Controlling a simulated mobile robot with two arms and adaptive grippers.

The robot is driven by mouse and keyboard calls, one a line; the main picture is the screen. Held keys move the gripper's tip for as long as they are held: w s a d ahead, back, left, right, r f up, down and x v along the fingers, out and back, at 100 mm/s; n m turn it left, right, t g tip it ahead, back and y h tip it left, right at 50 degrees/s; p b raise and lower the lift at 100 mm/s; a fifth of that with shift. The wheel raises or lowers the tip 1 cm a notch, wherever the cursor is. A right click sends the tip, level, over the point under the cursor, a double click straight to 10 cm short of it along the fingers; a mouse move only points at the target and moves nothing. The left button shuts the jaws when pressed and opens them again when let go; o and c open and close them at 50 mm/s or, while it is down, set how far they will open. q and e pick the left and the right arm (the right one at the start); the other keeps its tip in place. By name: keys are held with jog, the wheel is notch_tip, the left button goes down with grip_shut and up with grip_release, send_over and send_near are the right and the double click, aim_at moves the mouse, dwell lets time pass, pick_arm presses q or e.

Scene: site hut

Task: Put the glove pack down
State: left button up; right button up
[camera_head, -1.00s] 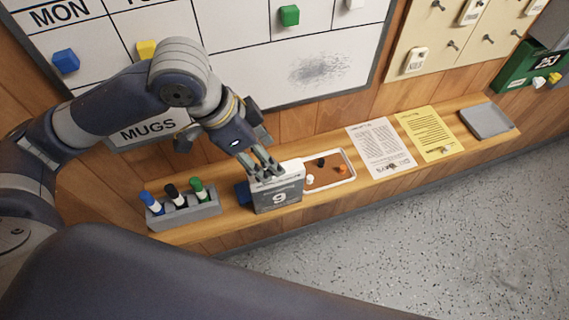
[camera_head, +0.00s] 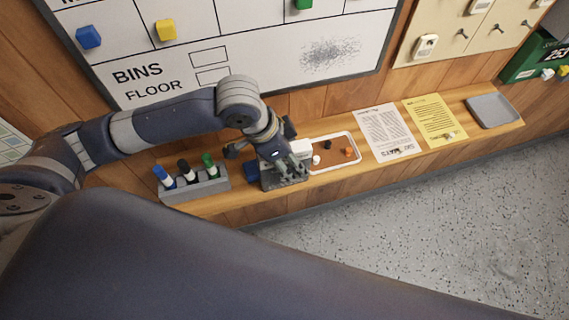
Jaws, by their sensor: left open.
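My left gripper (camera_head: 288,181) is open, low over the shelf with its fingers pointing down. It is in front of a grey-and-white calendar block, whose pale upper corner (camera_head: 302,147) shows beside the fingers; the rest is mostly hidden. I cannot tell whether the fingers touch the block. A small dark blue item (camera_head: 251,171) lies on the shelf just left of the gripper, partly covered. No thing in view is clearly recognisable as the glove pack. My right gripper is not in view.
The wooden shelf (camera_head: 373,169) holds a grey marker holder (camera_head: 196,189) at left and a white-rimmed tray (camera_head: 346,165) just right of the gripper. Farther right are a white sheet (camera_head: 387,130), a yellow sheet (camera_head: 432,117) and a grey tray (camera_head: 493,110).

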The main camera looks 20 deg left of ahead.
pick_arm(q)
jog(key=shift+f+p, duration=0.25)
jog(key=shift+p, duration=0.1)
dwell(0.5)
jog(key=c, duration=1.2)
